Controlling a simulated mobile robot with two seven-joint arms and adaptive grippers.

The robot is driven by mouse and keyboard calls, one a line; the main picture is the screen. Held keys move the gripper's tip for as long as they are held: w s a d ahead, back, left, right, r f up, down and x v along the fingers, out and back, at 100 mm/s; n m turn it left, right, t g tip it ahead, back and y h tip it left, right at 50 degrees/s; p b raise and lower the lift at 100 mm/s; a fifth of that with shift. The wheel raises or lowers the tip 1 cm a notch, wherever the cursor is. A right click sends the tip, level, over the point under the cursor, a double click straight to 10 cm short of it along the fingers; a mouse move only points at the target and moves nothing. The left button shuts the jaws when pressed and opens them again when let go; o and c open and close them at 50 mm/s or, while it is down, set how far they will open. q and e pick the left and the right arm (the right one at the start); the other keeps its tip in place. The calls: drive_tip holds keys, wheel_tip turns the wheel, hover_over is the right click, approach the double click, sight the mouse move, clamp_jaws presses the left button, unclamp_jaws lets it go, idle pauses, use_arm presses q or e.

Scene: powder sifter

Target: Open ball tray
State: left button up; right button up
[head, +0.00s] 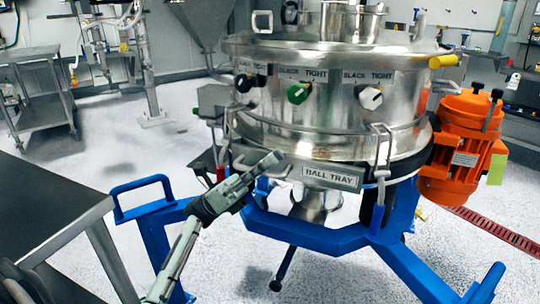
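The ball tray (332,177) is a metal front piece with a "BALL TRAY" label, low on the round steel sifter (335,125). It looks flush with the sifter body, and I see no gap around it. My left gripper (272,161) reaches up from the lower left, its fingertips just left of the label, in front of the sifter's lower rim. I cannot tell whether it touches the tray. The fingers show edge-on, so their opening is unclear, and I see nothing held. My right gripper is not in view.
A blue frame (310,237) carries the sifter, with a blue handle (143,186) at left. An orange motor (463,145) is at right. Knobs (298,93) and latches (382,150) stick out from the sifter. A dark table (45,205) stands at near left.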

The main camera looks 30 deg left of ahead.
use_arm(q)
drive_tip(key=shift+w+d+r, duration=0.1)
drive_tip(key=shift+d+r, duration=0.1)
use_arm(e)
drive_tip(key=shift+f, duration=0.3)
use_arm(q)
clamp_jaws()
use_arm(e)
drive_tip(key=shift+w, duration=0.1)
